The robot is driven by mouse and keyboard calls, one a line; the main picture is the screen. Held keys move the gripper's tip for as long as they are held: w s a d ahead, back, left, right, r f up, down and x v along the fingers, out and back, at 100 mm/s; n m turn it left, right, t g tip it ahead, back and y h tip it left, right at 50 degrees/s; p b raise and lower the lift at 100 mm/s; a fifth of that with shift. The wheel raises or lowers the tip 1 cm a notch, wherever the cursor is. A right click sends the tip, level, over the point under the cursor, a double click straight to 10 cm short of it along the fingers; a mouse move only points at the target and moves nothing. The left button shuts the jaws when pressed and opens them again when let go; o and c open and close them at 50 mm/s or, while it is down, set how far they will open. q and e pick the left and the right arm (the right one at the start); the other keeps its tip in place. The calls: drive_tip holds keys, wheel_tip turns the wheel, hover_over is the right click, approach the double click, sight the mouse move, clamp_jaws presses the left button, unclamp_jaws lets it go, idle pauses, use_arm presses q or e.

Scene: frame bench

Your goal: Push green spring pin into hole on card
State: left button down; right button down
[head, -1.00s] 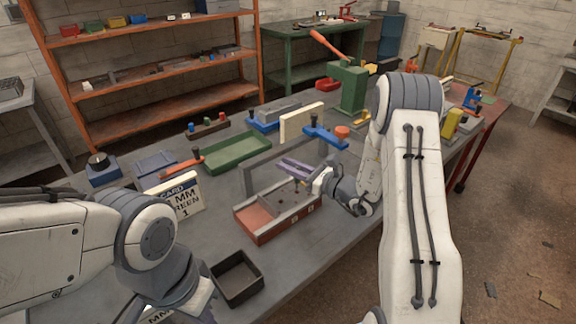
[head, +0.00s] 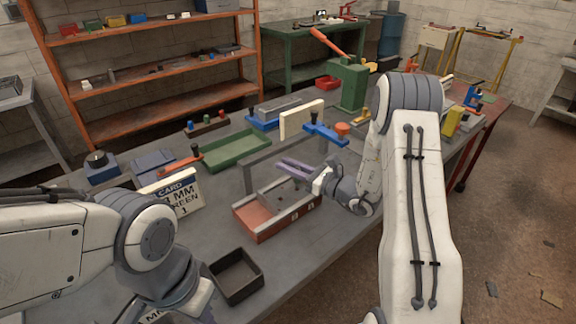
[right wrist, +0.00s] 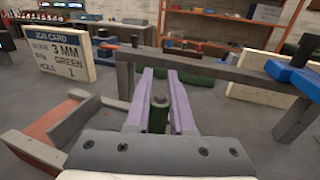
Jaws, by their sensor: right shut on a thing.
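The job card (head: 172,192) leans upright on the bench; it also stands at the left of the right wrist view (right wrist: 58,52), reading 3 MM, GREEN, HOLE 1. My right gripper (head: 296,168) has purple fingers above the far right part of the red and grey fixture (head: 262,222). In the right wrist view, the right gripper (right wrist: 160,90) is shut on the green spring pin (right wrist: 158,116), which is upright between the fingers. The pin's lower end is hidden, and I cannot tell whether it touches a hole. My left gripper is mostly cut off at the bottom edge.
A grey bar frame (head: 262,160) stands just behind the fixture. A green tray (head: 238,150), a blue clamp (head: 325,133) and a green press (head: 349,88) are further back. An empty dark box (head: 237,277) sits at the front. Bare bench lies right of the box.

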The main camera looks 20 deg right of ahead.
drive_tip(key=shift+f+b, duration=1.05)
drive_tip(key=shift+f, duration=0.2)
drive_tip(key=c, duration=0.7)
unclamp_jaws()
drive_tip(key=b+v, duration=0.2)
drive_tip(key=v, duration=0.8)
drive_tip(key=shift+s+d, duration=0.15)
drive_tip(key=shift+s, duration=0.1)
